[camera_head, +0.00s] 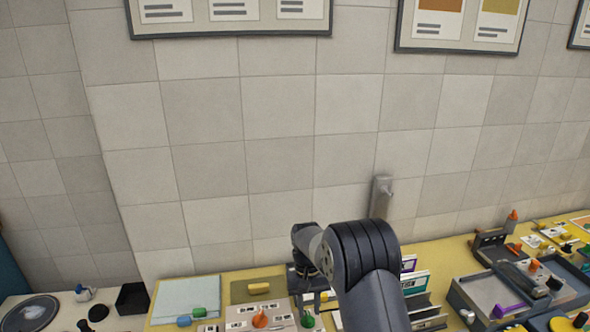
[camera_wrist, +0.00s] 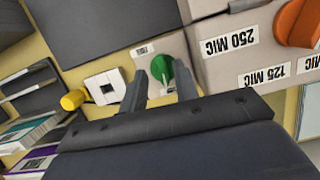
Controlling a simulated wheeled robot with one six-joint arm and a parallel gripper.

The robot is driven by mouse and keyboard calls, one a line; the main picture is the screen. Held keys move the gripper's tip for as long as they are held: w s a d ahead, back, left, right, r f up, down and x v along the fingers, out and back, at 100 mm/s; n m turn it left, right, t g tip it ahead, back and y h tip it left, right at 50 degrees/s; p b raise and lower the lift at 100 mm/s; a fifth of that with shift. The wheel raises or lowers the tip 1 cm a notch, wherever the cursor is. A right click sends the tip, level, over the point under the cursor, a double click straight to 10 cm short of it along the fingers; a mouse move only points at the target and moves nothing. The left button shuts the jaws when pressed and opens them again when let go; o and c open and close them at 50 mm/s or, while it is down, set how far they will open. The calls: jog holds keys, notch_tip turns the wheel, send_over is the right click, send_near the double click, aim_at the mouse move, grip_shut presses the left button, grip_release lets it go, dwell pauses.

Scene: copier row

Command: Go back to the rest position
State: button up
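My gripper (camera_wrist: 160,76) shows in the wrist view with its two dark fingers apart and no object seen held between them. A green knob (camera_wrist: 184,76) on a pale panel is close to the fingertips; I cannot tell whether they touch it. The green knob (camera_head: 308,320) also shows there, just left of my arm.
An orange knob (camera_wrist: 298,24) sits on a labelled panel beside the green one. A yellow knob (camera_wrist: 73,100) and a white switch plate (camera_wrist: 106,86) are to the left. A file rack (camera_head: 418,290) stands right of my arm. A tiled wall (camera_head: 280,130) is behind.

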aim_at(308, 316)
notch_tip(308, 316, down, 4)
jog(key=shift+w+f+b, duration=0.1)
jog(key=shift+b, duration=0.7)
jog(key=shift+r+m+p, duration=0.4)
jog(key=shift+r+m, duration=0.05)
jog(key=shift+m, duration=0.05)
jog(key=m, duration=0.3)
jog(key=m+y, duration=0.1)
jog(key=m, duration=0.1)
jog(key=shift+m+y, duration=0.3)
jog(key=shift+m, duration=0.1)
jog(key=shift+r, duration=0.1)
